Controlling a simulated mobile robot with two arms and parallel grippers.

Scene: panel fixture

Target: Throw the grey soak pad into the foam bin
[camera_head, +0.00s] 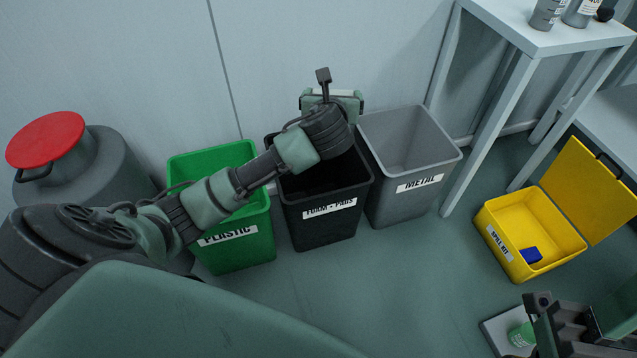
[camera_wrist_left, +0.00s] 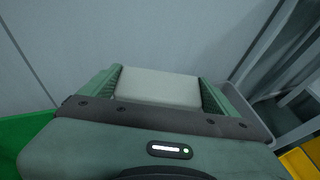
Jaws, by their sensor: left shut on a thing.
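My left gripper (camera_head: 333,98) is shut on the grey soak pad (camera_wrist_left: 160,87), which sits between its two green fingers in the left wrist view. In the head view only a pale strip of the pad (camera_head: 340,93) shows past my wrist. The foam bin (camera_head: 318,222) is black, labelled "FOAM - PADS", and stands open on the floor. My left arm crosses over its opening, with the gripper near its back edge by the wall. My right gripper (camera_head: 590,325) is partly in view at the lower right; its jaws are unclear.
A green plastic bin (camera_head: 240,245) stands left of the foam bin and a grey metal bin (camera_head: 400,205) right of it. A yellow spill kit (camera_head: 515,235) lies open at the right, near a white table (camera_head: 540,35). A red-lidded drum (camera_head: 90,160) is at the left.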

